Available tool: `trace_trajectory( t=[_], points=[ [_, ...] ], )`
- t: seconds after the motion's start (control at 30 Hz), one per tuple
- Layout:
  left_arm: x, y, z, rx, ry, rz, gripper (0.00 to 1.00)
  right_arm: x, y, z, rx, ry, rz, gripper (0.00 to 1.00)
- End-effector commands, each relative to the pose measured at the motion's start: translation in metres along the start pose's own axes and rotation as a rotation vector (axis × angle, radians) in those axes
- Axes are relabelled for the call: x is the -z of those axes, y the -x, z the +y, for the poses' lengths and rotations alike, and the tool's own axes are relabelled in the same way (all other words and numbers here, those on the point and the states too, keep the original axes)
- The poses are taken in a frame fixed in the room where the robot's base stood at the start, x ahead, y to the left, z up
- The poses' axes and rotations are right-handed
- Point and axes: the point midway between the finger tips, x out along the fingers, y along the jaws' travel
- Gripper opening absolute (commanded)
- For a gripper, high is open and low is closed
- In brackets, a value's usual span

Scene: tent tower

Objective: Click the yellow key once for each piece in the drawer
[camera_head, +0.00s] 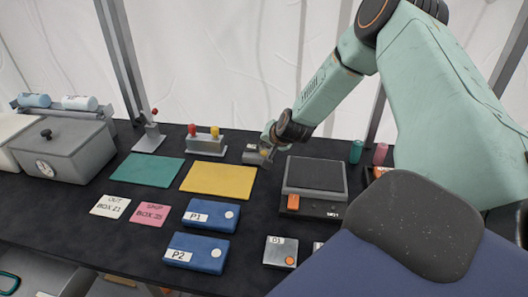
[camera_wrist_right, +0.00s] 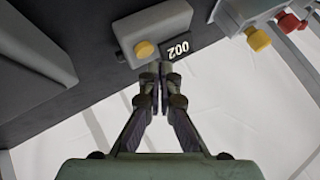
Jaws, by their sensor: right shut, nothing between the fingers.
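The yellow key (camera_wrist_right: 145,49) is a round button on a small grey counter box (camera_wrist_right: 140,30). The box's dark display (camera_wrist_right: 174,50) shows 002, upside down in the right wrist view. In the head view the box (camera_head: 250,157) stands behind the yellow mat, partly hidden by my right gripper (camera_head: 267,151). My right gripper (camera_wrist_right: 158,70) is shut and empty. Its fingertips appear just beside the key and display; I cannot tell whether they touch the box. My left gripper is out of view. No drawer with pieces can be made out clearly.
A grey scale (camera_head: 316,175) stands right of the counter. A block with red and yellow knobs (camera_head: 205,144) stands left of it. The yellow mat (camera_head: 219,181), green mat (camera_head: 147,170) and blue boxes P1 (camera_head: 208,224) and P2 (camera_head: 205,260) lie in front.

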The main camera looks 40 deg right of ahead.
Motion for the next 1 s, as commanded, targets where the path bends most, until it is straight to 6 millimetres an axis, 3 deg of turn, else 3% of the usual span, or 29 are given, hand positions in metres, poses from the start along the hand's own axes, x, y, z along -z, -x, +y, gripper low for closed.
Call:
trace_trajectory(
  t=[0.63, 1.0],
  points=[
    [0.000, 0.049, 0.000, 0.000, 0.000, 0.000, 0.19, 0.026, 0.035, -0.026, 0.000, 0.000, 0.000, 0.00],
    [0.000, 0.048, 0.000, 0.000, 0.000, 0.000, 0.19, 0.025, 0.035, -0.025, 0.000, 0.000, 0.000, 0.00]
  ],
)
